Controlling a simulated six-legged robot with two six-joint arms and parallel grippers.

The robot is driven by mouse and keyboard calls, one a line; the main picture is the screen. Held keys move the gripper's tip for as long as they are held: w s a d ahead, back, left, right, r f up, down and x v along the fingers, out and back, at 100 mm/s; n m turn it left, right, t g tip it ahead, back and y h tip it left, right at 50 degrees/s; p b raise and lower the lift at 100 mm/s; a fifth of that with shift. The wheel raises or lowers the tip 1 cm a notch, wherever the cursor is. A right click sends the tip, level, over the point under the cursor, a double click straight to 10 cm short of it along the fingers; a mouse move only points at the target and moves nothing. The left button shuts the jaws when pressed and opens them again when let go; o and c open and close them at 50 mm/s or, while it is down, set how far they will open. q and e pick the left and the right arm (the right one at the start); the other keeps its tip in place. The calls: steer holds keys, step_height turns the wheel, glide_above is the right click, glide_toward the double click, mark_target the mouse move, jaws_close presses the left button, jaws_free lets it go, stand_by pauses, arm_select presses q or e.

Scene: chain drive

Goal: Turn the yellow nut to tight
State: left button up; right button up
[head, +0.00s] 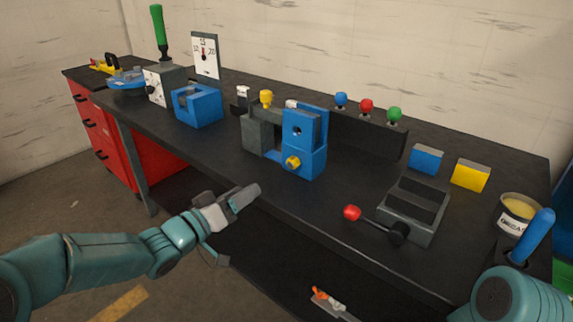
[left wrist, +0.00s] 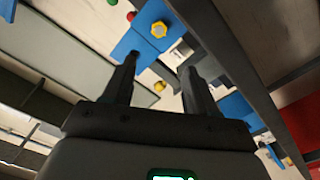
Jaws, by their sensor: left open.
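The yellow nut (head: 292,162) sits low on the front face of a blue block (head: 309,158), which stands on the bench beside a grey block. In the left wrist view the yellow nut (left wrist: 159,29) shows beyond the fingertips, against the blue block (left wrist: 136,43). My left gripper (head: 246,196) is open and empty, in front of the bench edge, to the left of and below the nut in the head view. The gripper (left wrist: 157,68) is apart from the nut. My right gripper is not in view.
A blue box (head: 198,105) stands left of the nut's block. A red-knobbed lever (head: 352,213) juts out at the right near a grey tray (head: 413,212). A grease can (head: 518,212) stands far right. The bench front just left of the nut is clear.

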mark_target(290, 163)
arm_select(q)
steer(key=x, duration=1.5)
steer(key=shift+d, duration=0.2)
steer(key=c, duration=1.1)
